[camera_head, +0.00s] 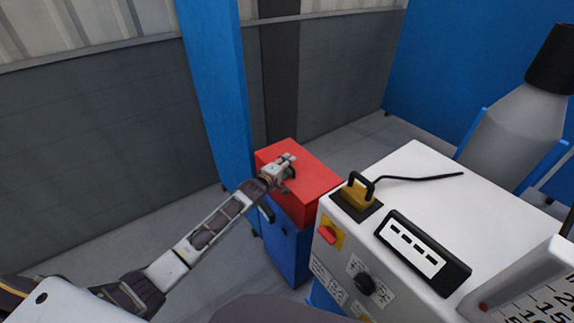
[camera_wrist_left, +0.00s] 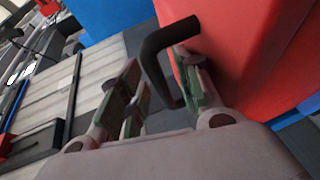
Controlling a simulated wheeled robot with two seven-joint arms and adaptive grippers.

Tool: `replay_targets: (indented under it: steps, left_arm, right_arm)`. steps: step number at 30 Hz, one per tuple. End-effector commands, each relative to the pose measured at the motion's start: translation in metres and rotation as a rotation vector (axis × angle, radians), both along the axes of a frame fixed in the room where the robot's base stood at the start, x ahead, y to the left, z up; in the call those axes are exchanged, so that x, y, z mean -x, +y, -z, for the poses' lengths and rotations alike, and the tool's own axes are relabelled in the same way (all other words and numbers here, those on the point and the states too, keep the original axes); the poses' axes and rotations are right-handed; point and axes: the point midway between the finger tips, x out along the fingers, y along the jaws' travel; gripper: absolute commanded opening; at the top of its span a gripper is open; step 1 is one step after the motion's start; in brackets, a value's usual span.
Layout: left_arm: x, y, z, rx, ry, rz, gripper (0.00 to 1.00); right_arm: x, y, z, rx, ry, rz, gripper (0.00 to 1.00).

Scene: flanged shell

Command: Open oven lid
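The oven is a blue cabinet (camera_head: 284,246) with a red lid (camera_head: 318,178) on top, and the lid looks closed. My left gripper (camera_head: 286,163) is at the lid's left side in the head view. In the left wrist view, a black bent handle (camera_wrist_left: 158,52) stands out from the red lid (camera_wrist_left: 245,50). My left gripper (camera_wrist_left: 158,84) is open, with its fingers on either side of the handle. I cannot tell whether a finger touches it. The handle is mostly hidden behind the gripper in the head view. My right gripper is in no view.
A white machine (camera_head: 420,195) with a yellow-and-black connector (camera_head: 357,193), a display panel (camera_head: 420,252) and a knob (camera_head: 365,284) stands close on the right. A blue post (camera_head: 213,90) rises behind the oven on the left. The floor left of the oven is clear.

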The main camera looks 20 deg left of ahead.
Motion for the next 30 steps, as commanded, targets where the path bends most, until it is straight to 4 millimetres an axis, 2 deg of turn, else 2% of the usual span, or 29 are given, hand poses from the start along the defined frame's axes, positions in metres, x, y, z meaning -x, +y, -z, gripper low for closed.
replay_targets:
  steps: [8,16,30]
  left_arm:
    - [-0.0001,-0.0001,0.0002,0.0,0.0,0.0,0.34]
    - [-0.0001,0.0,0.0002,0.0,0.0,0.0,0.0]
    - [-0.0008,0.0001,-0.0006,-0.003,0.004,0.0,0.0]
  right_arm:
    - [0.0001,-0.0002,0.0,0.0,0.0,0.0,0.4]
    - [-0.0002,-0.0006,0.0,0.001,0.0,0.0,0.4]
    - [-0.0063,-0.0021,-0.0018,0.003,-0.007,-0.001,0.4]
